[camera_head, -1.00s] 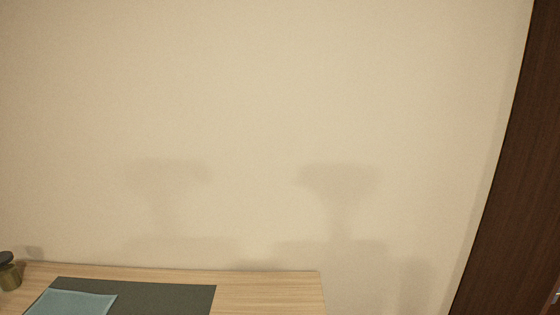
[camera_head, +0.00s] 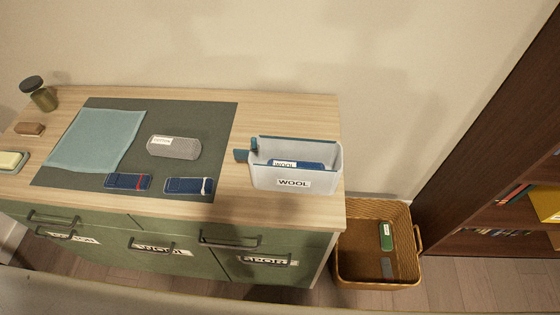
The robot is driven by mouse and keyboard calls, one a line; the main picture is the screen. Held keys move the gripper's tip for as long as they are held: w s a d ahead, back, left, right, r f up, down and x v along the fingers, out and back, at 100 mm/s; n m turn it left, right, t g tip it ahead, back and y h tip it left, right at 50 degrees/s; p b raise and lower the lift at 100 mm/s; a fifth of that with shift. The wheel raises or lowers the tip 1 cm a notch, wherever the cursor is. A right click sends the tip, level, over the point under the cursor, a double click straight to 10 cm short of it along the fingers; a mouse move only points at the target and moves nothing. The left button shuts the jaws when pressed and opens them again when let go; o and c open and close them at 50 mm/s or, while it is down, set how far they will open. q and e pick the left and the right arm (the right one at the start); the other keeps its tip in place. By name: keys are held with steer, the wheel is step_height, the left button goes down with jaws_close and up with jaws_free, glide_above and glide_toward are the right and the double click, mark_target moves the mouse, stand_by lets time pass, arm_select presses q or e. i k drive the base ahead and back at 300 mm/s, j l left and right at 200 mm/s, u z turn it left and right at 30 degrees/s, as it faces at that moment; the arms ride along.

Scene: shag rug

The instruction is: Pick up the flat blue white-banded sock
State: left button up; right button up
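A flat dark blue sock with a white band (camera_head: 184,186) lies on the dark grey mat (camera_head: 215,125), at its front edge near the right front corner. The white band is toward its right end. A similar dark blue sock with a red band (camera_head: 125,181) lies just to its left, a small gap apart. Neither of my grippers shows in the head view.
A grey labelled roll (camera_head: 175,148) and a teal cloth (camera_head: 95,140) lie on the mat. A white WOOL bin (camera_head: 310,182) stands right on the dresser top (camera_head: 285,102). A wicker basket (camera_head: 348,240) stands on the floor beside the dresser.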

mark_target(204, 187)
steer(key=u, duration=1)
